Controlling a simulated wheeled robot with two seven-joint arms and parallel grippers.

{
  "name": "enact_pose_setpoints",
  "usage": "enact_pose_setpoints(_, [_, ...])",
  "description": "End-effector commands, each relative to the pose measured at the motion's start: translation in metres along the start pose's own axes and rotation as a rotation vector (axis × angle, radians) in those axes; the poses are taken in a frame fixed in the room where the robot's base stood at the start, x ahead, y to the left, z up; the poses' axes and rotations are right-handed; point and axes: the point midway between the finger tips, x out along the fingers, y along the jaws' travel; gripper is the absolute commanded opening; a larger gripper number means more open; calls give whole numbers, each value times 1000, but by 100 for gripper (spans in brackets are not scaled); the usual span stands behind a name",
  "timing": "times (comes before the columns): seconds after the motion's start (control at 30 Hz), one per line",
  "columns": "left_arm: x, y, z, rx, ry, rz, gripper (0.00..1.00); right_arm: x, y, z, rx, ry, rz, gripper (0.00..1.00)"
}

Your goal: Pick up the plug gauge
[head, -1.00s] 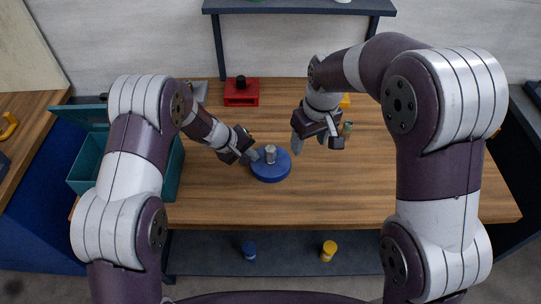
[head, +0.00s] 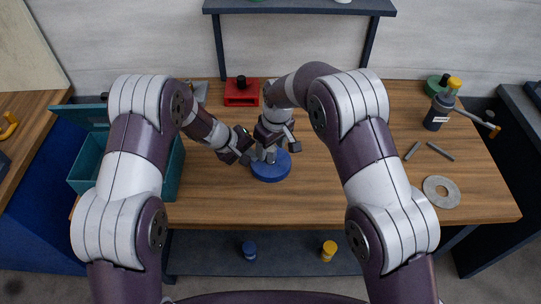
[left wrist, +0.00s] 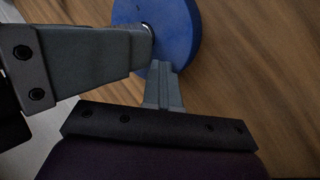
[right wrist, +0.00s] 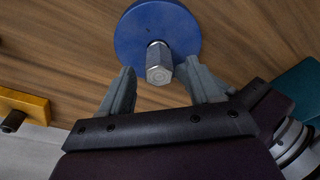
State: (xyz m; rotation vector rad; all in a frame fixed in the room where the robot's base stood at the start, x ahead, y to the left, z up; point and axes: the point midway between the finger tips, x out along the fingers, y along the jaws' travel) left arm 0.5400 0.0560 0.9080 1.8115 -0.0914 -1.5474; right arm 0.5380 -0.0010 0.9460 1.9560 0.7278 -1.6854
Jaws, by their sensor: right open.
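A grey metal plug with a hexagonal body, which looks like the plug gauge (right wrist: 158,62), stands on a round blue base (head: 272,174) on the table. The base also shows in the right wrist view (right wrist: 140,30) and left wrist view (left wrist: 180,30). My right gripper (head: 271,153) is over the base with its fingers open. In the right wrist view its fingers (right wrist: 158,72) lie either side of the plug, the right one closer; I cannot tell if it touches. My left gripper (head: 252,159) is beside the base with fingers (left wrist: 164,66) together, holding nothing visible. In the head view the plug is mostly hidden.
A teal open box (head: 88,165) stands left and a red block (head: 240,96) behind. On the right are a dark bottle (head: 436,113), thin bars (head: 439,151) and a grey ring (head: 441,191). The table front is clear.

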Motion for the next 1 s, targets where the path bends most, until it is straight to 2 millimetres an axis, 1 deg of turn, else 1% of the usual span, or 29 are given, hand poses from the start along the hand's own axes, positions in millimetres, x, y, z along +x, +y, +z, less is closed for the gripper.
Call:
enact_pose_setpoints(0.17, [0,-1,0,-1,0,-1,0,1,0,0,0,2,1,63])
enact_pose_setpoints(0.2, [0,-1,0,-1,0,-1,0,1,0,0,0,2,1,60])
enact_pose_setpoints(0.27, [0,-1,0,-1,0,-1,0,1,0,0,0,1,1,40])
enact_pose_setpoints(0.3, [0,-1,0,-1,0,-1,0,1,0,0,0,1,1,27])
enact_pose_setpoints(0.37, [0,-1,0,-1,0,-1,0,1,0,0,0,1,1,7])
enact_pose_setpoints(0.4, [0,-1,0,-1,0,-1,0,1,0,0,0,1,0,0])
enact_pose_setpoints(0.63, [0,-1,0,-1,0,-1,0,0,0,-1,0,2,1,0])
enact_pose_setpoints(0.7, [0,-1,0,-1,0,-1,0,-6,1,-2,0,4,2,0])
enact_pose_setpoints(0.77, [0,-1,0,-1,0,-1,0,-16,1,-4,0,7,2,0])
enact_pose_setpoints(0.9, [0,-1,0,-1,0,-1,0,-51,1,-9,1,7,3,0])
enact_pose_setpoints(1.0, [0,-1,0,-1,0,-1,0,-74,1,-12,0,6,3,0])
